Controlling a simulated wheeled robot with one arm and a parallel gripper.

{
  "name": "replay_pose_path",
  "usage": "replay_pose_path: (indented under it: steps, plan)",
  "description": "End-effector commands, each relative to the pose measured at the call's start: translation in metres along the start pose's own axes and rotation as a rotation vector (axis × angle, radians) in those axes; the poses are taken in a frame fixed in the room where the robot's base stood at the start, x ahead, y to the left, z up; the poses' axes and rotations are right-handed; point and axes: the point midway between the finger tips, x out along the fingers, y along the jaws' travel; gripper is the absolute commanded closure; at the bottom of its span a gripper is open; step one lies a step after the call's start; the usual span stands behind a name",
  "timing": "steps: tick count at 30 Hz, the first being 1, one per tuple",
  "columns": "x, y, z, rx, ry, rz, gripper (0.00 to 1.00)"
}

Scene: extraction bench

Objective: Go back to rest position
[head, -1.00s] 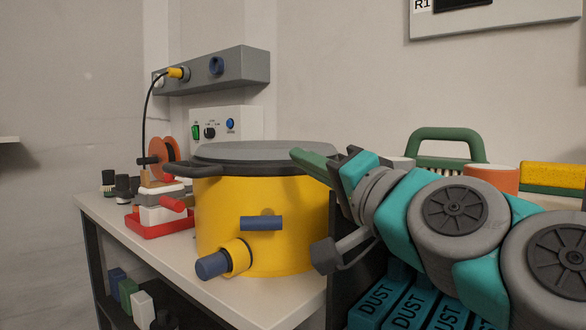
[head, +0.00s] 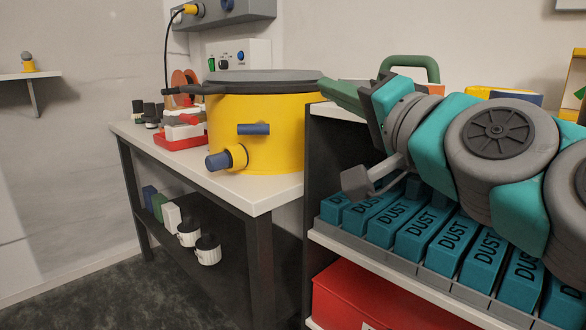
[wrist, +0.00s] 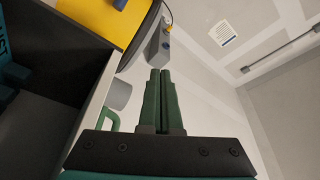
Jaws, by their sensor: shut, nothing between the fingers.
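My gripper (head: 336,92) has two green fingers, pressed together with nothing between them. In the wrist view the shut fingers (wrist: 161,75) point up the picture. In the head view the fingertips overlap the right edge of the lid of a yellow drum (head: 278,108); I cannot tell whether they touch it. The drum has a grey lid (head: 265,76) and a blue-ended spout (head: 226,159) at lower left. Its yellow side also shows at the top of the wrist view (wrist: 100,15).
The drum stands on a white bench (head: 245,189). A shelf unit to the right holds a row of teal DUST boxes (head: 422,234) and a red box (head: 372,303) below. A green handle (head: 410,66) rises behind my arm. Open floor (head: 90,290) lies at the lower left.

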Motion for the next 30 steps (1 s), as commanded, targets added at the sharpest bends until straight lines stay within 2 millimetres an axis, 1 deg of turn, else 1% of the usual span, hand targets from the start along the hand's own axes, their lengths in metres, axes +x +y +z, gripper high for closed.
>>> replay_pose_path:
  steps: [1,5,11,14,17,19,20,21,23,24,26,27,29,30]
  plan:
    - [0.002,0.006,0.007,-0.013,-0.021,0.016,1.00]
    - [0.004,0.019,0.026,-0.053,-0.071,0.054,1.00]
    - [0.004,0.050,0.064,-0.126,-0.185,0.138,1.00]
    - [0.001,0.072,0.088,-0.171,-0.261,0.196,1.00]
    - [-0.006,0.100,0.113,-0.219,-0.350,0.270,1.00]
    - [-0.016,0.126,0.134,-0.256,-0.431,0.337,1.00]
    - [-0.021,0.139,0.143,-0.274,-0.469,0.371,1.00]
    - [-0.031,0.159,0.157,-0.297,-0.529,0.422,1.00]
    - [-0.050,0.190,0.177,-0.327,-0.626,0.508,1.00]
    - [-0.066,0.211,0.190,-0.344,-0.693,0.568,1.00]
    - [-0.093,0.240,0.205,-0.363,-0.793,0.658,1.00]
    - [-0.112,0.257,0.214,-0.372,-0.858,0.719,1.00]
    - [-0.141,0.279,0.223,-0.378,-0.946,0.801,1.00]
    - [-0.160,0.291,0.228,-0.379,-1.000,0.854,1.00]
